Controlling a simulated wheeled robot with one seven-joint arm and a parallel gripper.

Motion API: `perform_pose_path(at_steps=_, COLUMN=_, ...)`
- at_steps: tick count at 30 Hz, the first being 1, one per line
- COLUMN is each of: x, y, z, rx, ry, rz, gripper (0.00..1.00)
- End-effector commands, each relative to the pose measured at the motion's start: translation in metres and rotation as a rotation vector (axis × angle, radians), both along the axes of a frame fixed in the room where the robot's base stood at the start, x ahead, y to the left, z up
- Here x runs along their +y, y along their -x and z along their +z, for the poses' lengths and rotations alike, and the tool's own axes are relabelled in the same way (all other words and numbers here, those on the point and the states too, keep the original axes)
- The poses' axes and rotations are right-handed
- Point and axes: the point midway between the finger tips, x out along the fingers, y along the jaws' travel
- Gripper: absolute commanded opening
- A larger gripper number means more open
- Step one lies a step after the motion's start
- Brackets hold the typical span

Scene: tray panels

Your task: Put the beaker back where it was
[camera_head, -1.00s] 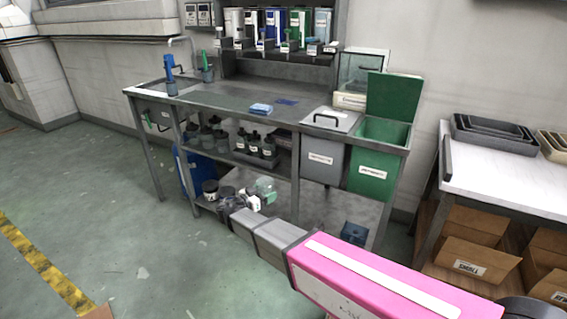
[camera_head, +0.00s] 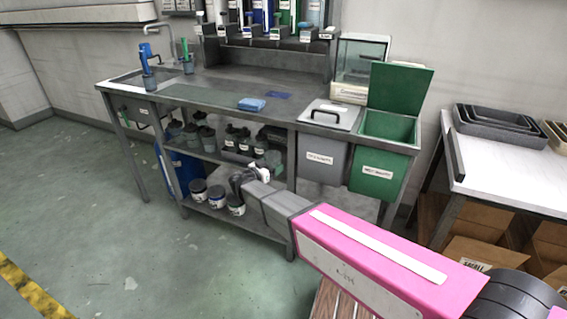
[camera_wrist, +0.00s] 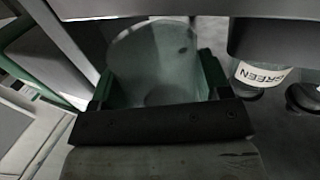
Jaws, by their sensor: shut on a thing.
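The beaker (camera_wrist: 155,60) is a clear, greenish glass vessel. In the wrist view it sits between the two dark green fingers of my gripper (camera_wrist: 158,85), which are shut on it. In the head view the beaker (camera_head: 273,158) shows only as a faint greenish shape beside my gripper (camera_head: 266,166). It is in front of the bench, near the middle shelf (camera_head: 222,157). My own arm hides part of that area. I cannot tell whether the beaker touches the shelf.
Dark bottles stand on the middle shelf; one bottle labelled GREEN (camera_wrist: 262,76) is close right of the beaker. Lidded jars (camera_head: 217,197) stand on the lower shelf. A grey bin (camera_head: 322,160) and an open green bin (camera_head: 380,172) hang at right. The bench top is mostly clear.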

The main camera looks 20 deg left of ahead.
Motion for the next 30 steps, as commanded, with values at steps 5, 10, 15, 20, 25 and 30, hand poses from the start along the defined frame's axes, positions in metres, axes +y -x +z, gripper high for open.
perform_pose_path(at_steps=5, x=-0.01, y=-0.021, z=0.0, rx=0.0, ry=0.0, rz=0.0, gripper=0.45)
perform_pose_path(at_steps=10, x=-0.013, y=-0.027, z=0.0, rx=0.0, ry=0.0, rz=0.0, gripper=0.45)
perform_pose_path(at_steps=15, x=-0.022, y=-0.048, z=0.0, rx=0.0, ry=0.0, rz=-0.001, gripper=0.45)
perform_pose_path(at_steps=20, x=-0.027, y=-0.059, z=-0.012, rx=0.002, ry=0.002, rz=0.001, gripper=0.45)
perform_pose_path(at_steps=25, x=-0.028, y=-0.058, z=-0.015, rx=0.0, ry=0.0, rz=0.001, gripper=0.45)
perform_pose_path(at_steps=30, x=-0.028, y=-0.058, z=-0.016, rx=0.0, ry=0.0, rz=0.001, gripper=0.45)
